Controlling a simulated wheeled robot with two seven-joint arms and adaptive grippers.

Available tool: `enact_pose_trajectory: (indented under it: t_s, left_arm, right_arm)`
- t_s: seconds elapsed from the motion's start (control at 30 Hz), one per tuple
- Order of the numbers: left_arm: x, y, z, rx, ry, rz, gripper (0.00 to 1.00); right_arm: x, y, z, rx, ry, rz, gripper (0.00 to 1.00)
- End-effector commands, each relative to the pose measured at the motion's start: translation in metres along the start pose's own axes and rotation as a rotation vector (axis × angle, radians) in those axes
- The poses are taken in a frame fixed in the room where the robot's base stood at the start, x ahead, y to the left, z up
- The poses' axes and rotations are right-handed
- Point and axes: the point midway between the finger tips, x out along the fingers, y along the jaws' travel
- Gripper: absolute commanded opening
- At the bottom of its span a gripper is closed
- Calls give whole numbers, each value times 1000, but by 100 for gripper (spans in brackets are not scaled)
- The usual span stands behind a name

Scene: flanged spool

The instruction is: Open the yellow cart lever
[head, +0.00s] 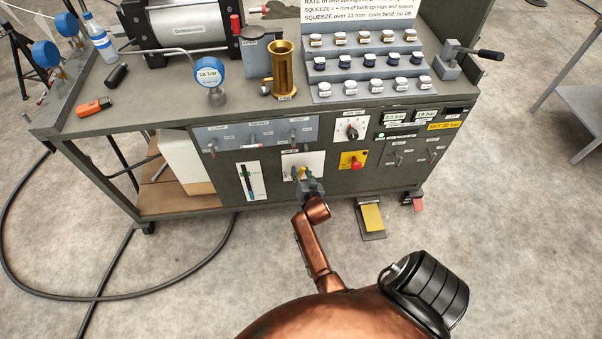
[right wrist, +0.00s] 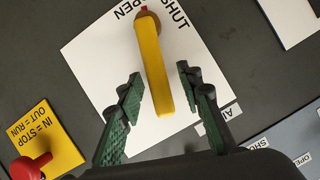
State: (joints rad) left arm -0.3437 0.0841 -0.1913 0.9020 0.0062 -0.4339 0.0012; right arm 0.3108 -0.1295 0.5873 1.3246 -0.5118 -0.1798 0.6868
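The yellow lever (right wrist: 152,65) runs from its pivot near the top of the right wrist view down over a white plate (right wrist: 95,55) lettered OPEN and SHUT. In the head view the lever (head: 300,172) is small, on the cart's front panel, partly hidden by my gripper. My right gripper (right wrist: 160,82) is open, its green fingers on either side of the lever's lower part, with a gap showing on both sides. The right gripper also shows in the head view (head: 307,180), in front of the plate. My left gripper is not in view.
A red stop knob (right wrist: 28,166) on a yellow plate (head: 352,160) is beside the lever. A gauge strip (head: 248,181) is left of it. The cart top (head: 150,118) holds a brass cylinder (head: 284,70) and several small spools. A yellow pedal (head: 371,217) stands on the floor below.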

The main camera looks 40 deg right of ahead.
Motion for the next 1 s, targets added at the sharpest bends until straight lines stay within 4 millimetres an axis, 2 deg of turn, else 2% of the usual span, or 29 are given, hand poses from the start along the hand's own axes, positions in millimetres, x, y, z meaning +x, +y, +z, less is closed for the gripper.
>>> enact_pose_trajectory:
  t_s: [0.5,0.7,1.0]
  left_arm:
    - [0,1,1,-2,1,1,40]
    - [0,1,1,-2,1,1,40]
    - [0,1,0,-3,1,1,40]
  right_arm:
    - [-31,-26,-74,-1,1,0,33]
    - [-36,-30,-84,0,-1,0,33]
    - [-36,-30,-84,0,-1,0,33]
